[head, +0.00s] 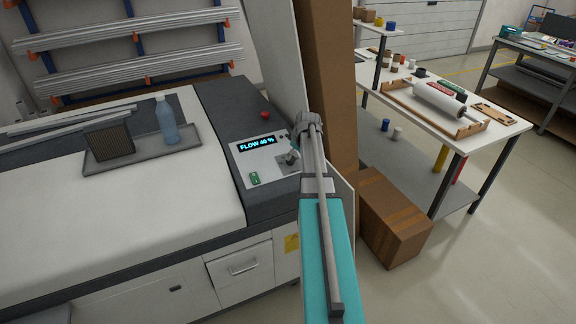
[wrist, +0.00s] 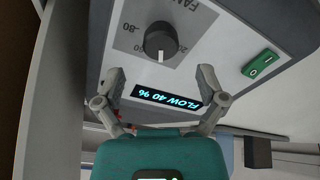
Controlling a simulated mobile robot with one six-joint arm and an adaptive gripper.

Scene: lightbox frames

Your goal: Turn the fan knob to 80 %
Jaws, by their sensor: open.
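The fan knob (wrist: 160,40) is a round dark knob on a grey label plate. Its white pointer mark faces the bottom of the wrist view. The plate's print appears upside down, with "FAN" above the knob and "80" at its left. The display (wrist: 166,97) between my fingers glows blue and reads FLOW 40 %; it also shows in the head view (head: 257,144). My gripper (wrist: 162,76) is open, its fingertips apart on either side below the knob, not touching it. In the head view my gripper (head: 291,157) is over the panel's right part, and the knob cannot be made out.
A green switch (wrist: 262,63) sits on the panel beside the knob. A red button (head: 265,115) stands behind the panel. A tray (head: 185,143) with a bottle and a dark block lies left. A tall brown carton (head: 329,70) stands close to my arm on the right.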

